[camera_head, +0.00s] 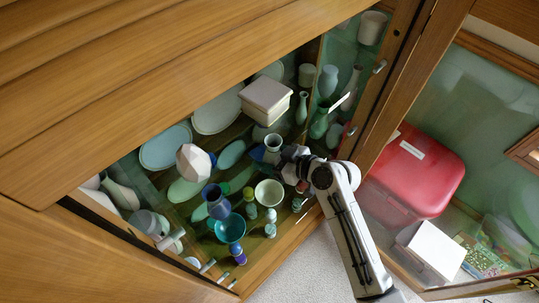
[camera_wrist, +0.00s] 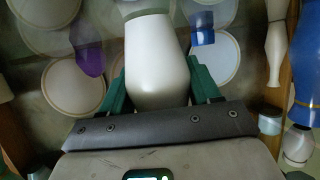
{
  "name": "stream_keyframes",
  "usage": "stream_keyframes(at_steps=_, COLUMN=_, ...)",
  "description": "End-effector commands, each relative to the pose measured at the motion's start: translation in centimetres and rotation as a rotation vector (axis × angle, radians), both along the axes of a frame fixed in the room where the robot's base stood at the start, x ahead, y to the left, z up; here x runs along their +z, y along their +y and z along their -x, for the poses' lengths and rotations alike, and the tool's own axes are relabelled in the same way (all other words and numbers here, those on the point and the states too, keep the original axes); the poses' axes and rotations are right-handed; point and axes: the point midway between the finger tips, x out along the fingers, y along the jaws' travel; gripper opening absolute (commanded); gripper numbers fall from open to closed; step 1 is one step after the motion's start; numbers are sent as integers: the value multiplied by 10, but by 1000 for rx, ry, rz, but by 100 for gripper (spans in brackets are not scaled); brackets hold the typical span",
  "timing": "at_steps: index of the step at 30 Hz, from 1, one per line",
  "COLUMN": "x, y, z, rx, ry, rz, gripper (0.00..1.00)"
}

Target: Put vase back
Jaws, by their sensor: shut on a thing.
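A pale vase (camera_wrist: 157,65) fills the middle of the wrist view, its wide body between the two green fingers of my gripper (camera_wrist: 160,88). My gripper is shut on it. In the head view my gripper (camera_head: 285,155) reaches into the cabinet from the right, and the held vase (camera_head: 272,143) shows at its tip with a darker bluish rim. The vase's far end is cut off by the top edge of the wrist view. I cannot tell whether its base touches a shelf.
The cabinet is crowded. A white bowl (camera_head: 269,192), a teal bowl (camera_head: 230,228) and a blue vase (camera_head: 217,206) stand close below my gripper. Plates (camera_head: 166,147) lean at the back. A red case (camera_head: 416,168) is at right.

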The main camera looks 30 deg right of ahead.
Motion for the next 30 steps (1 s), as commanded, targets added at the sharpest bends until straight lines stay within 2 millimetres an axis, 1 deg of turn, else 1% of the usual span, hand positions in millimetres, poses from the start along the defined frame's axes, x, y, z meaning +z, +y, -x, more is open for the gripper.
stream_keyframes(at_steps=6, x=0, y=0, z=0, rx=-1, ry=-1, rz=0, gripper=20)
stream_keyframes(at_steps=10, x=-4, y=0, z=0, rx=-1, ry=-1, rz=0, gripper=20)
stream_keyframes(at_steps=11, x=-3, y=0, z=0, rx=0, ry=-1, rz=-1, gripper=65)
stream_keyframes(at_steps=18, x=-2, y=0, z=0, rx=0, ry=0, rz=0, gripper=87)
stream_keyframes(at_steps=25, x=-2, y=0, z=0, rx=0, ry=0, rz=0, gripper=87)
stream_keyframes(at_steps=28, x=2, y=0, z=0, rx=0, ry=-1, rz=-1, gripper=87)
stream_keyframes(at_steps=30, x=2, y=-4, z=6, rx=-2, ry=-1, rz=-1, gripper=87)
